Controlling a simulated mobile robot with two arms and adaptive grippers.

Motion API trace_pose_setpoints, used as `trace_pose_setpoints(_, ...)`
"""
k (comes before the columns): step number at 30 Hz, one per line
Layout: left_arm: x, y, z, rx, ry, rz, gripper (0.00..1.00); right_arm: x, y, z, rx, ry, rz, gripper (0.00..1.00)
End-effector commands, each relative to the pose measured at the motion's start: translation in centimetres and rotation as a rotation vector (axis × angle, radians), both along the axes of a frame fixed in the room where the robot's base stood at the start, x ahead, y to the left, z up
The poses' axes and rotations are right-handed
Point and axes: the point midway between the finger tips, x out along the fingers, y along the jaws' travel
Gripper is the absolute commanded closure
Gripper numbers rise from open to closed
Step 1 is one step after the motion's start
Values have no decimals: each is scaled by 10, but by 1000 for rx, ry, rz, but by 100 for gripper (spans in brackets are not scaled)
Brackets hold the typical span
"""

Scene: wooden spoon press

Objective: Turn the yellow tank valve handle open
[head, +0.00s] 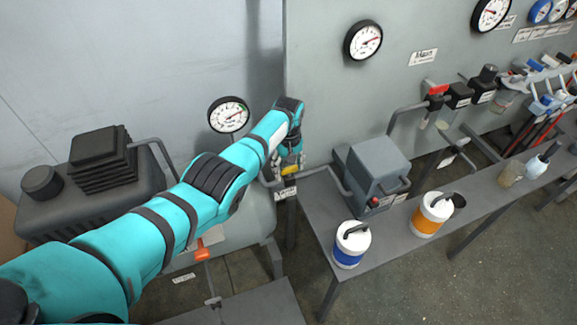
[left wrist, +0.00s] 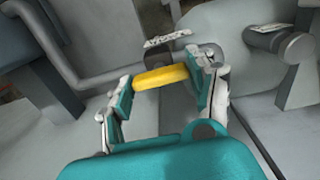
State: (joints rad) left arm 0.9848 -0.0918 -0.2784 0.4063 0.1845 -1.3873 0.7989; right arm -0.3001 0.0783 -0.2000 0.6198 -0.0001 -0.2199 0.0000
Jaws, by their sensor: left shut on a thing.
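The yellow tank valve handle (left wrist: 161,77) lies crosswise between the fingers of my left gripper (left wrist: 160,90) in the left wrist view. The fingers touch its two ends, so the gripper is shut on it. In the head view the yellow handle (head: 289,169) shows only as a small patch below my left gripper (head: 290,160), at the pipe beside the grey tank (head: 255,215). My teal left arm covers part of the tank. A white label (left wrist: 167,38) is just behind the handle in the left wrist view. My right gripper is not in view.
A grey box machine (head: 378,165) stands on a grey bench (head: 320,215) right of the valve. White jars with a blue band (head: 351,245) and an orange band (head: 429,216) stand on the bench. Round gauges (head: 363,40) are on the wall. An orange handle (head: 202,250) is below my arm.

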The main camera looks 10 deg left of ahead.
Motion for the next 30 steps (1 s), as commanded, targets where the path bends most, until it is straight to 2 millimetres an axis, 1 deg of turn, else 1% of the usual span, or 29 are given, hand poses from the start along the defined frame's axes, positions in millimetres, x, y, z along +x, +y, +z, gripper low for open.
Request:
trace_pose_setpoints(12, 2, 0, 2, 0, -6, 8, 74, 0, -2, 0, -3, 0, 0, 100)
trace_pose_setpoints(13, 2, 0, 2, 0, -6, 8, 38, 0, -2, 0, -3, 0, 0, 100)
trace_pose_setpoints(18, 1, 0, 1, 0, -4, 7, 17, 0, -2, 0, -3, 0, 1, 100)
trace_pose_setpoints(26, 1, 0, 1, 0, -2, 6, 17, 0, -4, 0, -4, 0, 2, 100)
trace_pose_setpoints(30, 1, 0, 7, -1, -4, 6, 17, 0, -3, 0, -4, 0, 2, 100)
